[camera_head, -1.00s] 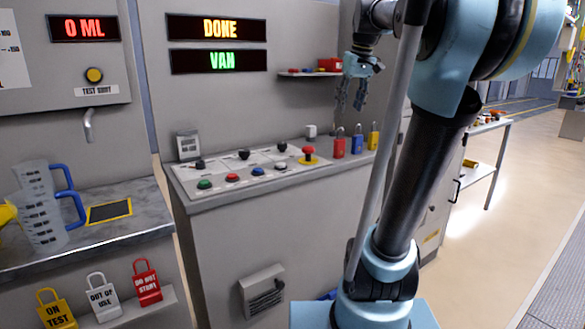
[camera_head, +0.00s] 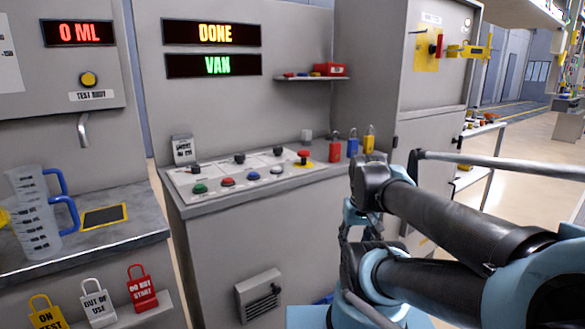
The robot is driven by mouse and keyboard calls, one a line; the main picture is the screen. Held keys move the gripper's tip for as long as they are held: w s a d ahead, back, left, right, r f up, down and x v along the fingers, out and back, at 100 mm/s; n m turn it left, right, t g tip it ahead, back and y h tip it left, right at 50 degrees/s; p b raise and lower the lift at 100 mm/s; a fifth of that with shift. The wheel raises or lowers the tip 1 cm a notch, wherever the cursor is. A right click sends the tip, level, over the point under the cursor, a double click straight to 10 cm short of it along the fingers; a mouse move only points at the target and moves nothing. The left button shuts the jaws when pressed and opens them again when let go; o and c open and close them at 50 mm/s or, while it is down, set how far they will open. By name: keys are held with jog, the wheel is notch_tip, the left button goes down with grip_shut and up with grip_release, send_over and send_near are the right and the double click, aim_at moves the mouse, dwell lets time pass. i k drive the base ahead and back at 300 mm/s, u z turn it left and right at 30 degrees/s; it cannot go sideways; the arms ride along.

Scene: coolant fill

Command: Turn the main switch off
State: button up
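The main switch (camera_head: 437,46) appears as a red handle on a yellow plate, on the upper front of the grey cabinet at the right. A small label sits above it, too small to read. A yellow bar-like piece (camera_head: 468,51) sticks out to its right. My gripper (camera_head: 346,232) seems to hang below my wrist, in front of the console and well below and left of the switch. It is partly lost against my own arm links, so its fingers cannot be made out. Nothing touches the switch.
A console (camera_head: 250,215) with several buttons and a red mushroom button (camera_head: 304,155) stands at the centre. Red, blue and yellow padlocks (camera_head: 352,143) stand at its right end. A bench with jugs (camera_head: 40,220) is at the left. Space before the switch looks clear.

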aim_at(438, 49)
jog(key=z, duration=0.05)
jog(key=k, duration=0.5)
jog(key=z, duration=0.7)
jog(key=i, duration=1.05)
